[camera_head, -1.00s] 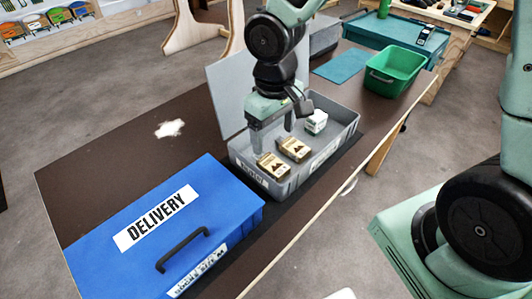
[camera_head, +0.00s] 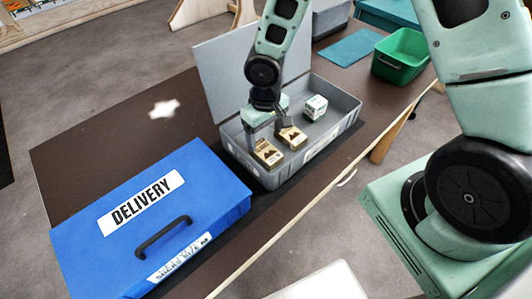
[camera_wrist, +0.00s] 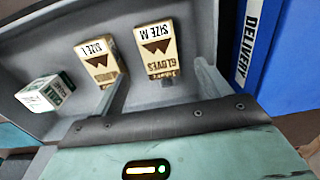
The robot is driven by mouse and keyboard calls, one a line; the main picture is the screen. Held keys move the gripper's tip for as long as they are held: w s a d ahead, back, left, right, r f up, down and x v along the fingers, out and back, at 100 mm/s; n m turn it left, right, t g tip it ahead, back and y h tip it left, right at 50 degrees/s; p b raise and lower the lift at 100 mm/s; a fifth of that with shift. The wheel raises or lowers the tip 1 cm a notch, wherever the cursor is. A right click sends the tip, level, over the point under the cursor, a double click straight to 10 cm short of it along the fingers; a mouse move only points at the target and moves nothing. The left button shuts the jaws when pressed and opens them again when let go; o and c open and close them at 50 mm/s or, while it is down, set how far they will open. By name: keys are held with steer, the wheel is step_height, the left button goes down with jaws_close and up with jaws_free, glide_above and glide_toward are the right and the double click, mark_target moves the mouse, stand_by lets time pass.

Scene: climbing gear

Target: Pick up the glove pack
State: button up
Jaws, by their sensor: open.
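My gripper (camera_head: 266,133) is open and empty, low over the bin. In the wrist view its fingers (camera_wrist: 162,72) stand either side of the SIZE M pack's near end; contact cannot be told.
A small white-and-green box (camera_head: 316,107) lies in the same bin. The bin's raised lid (camera_head: 228,85) stands behind my gripper. A closed blue DELIVERY box (camera_head: 150,215) is close on the left. A green tub (camera_head: 401,56) stands at the back right.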

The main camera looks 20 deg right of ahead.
mark_target(266, 151)
steer(key=shift+s+f+p, duration=0.1)
steer(key=shift+f+p, duration=0.25)
steer(key=shift+f, duration=3.2)
steer(key=shift+c, duration=0.3)
steer(key=c, duration=1)
